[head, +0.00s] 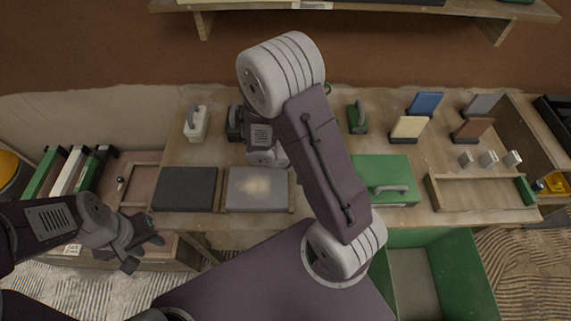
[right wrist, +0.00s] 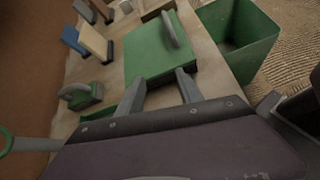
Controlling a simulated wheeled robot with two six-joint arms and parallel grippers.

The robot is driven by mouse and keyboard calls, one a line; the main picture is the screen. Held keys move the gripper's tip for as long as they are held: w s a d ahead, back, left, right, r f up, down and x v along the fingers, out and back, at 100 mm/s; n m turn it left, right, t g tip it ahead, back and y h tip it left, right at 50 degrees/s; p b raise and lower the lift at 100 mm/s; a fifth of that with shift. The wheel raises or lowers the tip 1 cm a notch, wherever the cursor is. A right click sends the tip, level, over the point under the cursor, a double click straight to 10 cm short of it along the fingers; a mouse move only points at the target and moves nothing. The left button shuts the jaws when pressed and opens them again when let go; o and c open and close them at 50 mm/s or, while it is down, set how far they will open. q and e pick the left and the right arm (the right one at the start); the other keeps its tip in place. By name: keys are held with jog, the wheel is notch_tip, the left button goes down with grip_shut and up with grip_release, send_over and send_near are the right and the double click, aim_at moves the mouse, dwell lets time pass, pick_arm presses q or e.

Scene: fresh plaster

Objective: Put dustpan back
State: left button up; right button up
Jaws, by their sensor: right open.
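I cannot pick out a dustpan with certainty. A broad green flat piece with a grey handle (head: 375,168) lies on the right half of the bench. It also shows in the right wrist view (right wrist: 145,55). My right gripper (right wrist: 158,88) is open and empty, its two fingertips at the near edge of that green piece; whether they touch it I cannot tell. In the head view my right arm hides its fingers. My left gripper (head: 146,252) is open and empty, low at the left in front of the bench.
The wooden bench (head: 215,150) carries a dark tray (head: 186,188), a grey tray (head: 257,172), a small green handled tool (head: 357,117) and several upright boards. A wooden tray (head: 480,194) lies at right. A green bin (head: 462,272) stands below the front edge. A shelf (head: 400,10) hangs above.

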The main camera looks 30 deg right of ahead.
jog(key=a+m+y, duration=0.1)
jog(key=a, duration=0.1)
jog(key=s+a+f+m+y, duration=0.1)
jog(key=a+m+y, duration=0.2)
jog(key=a+y, duration=0.1)
jog(key=shift+s+a+f, duration=0.2)
jog(key=shift+s+f, duration=0.05)
jog(key=shift+s, duration=0.1)
jog(key=a+m+y, duration=0.1)
jog(key=w+a+m+t, duration=0.1)
jog(key=a, duration=0.1)
jog(key=a+m+t+y, duration=0.1)
jog(key=shift+w+a+y, duration=0.3)
jog(key=shift+w, duration=0.05)
jog(key=w+a+m+t+y, duration=0.1)
jog(key=w+a+r+m+t, duration=0.1)
jog(key=w+a, duration=0.1)
jog(key=w+a+r+m+t+y, duration=0.1)
jog(key=w, duration=0.1)
jog(key=shift+a+r+t+y, duration=0.1)
jog(key=shift+a+t+y, duration=0.05)
jog(key=shift+t+y, duration=0.15)
jog(key=shift+r+p, duration=0.6)
jog(key=shift+p, duration=0.05)
